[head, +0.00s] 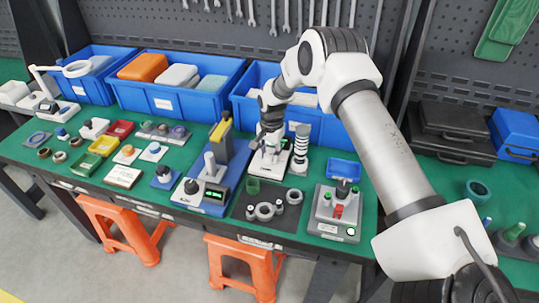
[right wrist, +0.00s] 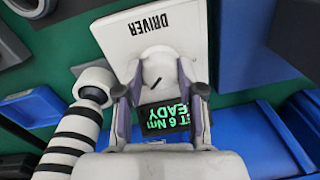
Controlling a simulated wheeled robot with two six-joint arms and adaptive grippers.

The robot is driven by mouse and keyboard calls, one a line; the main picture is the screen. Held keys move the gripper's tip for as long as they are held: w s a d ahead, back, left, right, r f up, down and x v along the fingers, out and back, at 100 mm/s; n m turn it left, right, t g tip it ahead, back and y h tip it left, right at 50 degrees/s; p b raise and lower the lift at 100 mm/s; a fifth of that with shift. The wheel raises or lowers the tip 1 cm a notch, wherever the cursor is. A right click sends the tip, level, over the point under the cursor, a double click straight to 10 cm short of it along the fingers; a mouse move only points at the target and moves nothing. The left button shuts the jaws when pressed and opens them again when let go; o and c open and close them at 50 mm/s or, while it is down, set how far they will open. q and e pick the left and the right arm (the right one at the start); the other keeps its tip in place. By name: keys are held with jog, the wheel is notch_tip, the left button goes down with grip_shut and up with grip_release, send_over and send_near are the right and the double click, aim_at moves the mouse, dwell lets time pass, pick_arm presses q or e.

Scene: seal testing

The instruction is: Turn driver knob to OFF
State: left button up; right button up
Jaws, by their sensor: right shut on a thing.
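The driver unit (right wrist: 135,35) is a white box labelled DRIVER, seen upside down in the right wrist view. Its pale round knob (right wrist: 156,64) has a dark pointer line set at a slant. A dark display (right wrist: 165,115) beside the knob glows green with "SET 6 Nm" and "READY", partly covered. My right gripper (right wrist: 158,88) has its two fingers on either side of the knob, shut on it. In the head view the driver unit (head: 268,166) stands on the green bench, with my right gripper (head: 268,140) over it, hiding the knob. My left gripper is out of view.
A black-and-white ringed cylinder (head: 300,150) stands close to the right of the driver; it also shows in the wrist view (right wrist: 75,140). A blue bin (head: 325,122) is behind. A blue device with a yellow top (head: 222,150) stands to the left.

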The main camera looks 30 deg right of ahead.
aim_at(270, 153)
jog(key=n+b, duration=0.1)
jog(key=n, duration=0.3)
jog(key=shift+f+n, duration=0.1)
jog(key=shift+n, duration=0.2)
jog(key=n+b, duration=0.1)
jog(key=n, duration=0.2)
jog(key=shift+n, duration=0.3)
jog(key=n+b, duration=0.1)
jog(key=n, duration=0.3)
jog(key=shift+g, duration=0.3)
jog(key=n+b, duration=0.1)
jog(key=n, duration=0.3)
jog(key=shift+w+n, duration=0.1)
jog(key=shift+n, duration=0.2)
jog(key=o, duration=1.1)
jog(key=shift+o, duration=0.2)
notch_tip(270, 153, up, 12)
jog(key=shift+w+d, duration=0.15)
jog(key=shift+d, duration=0.15)
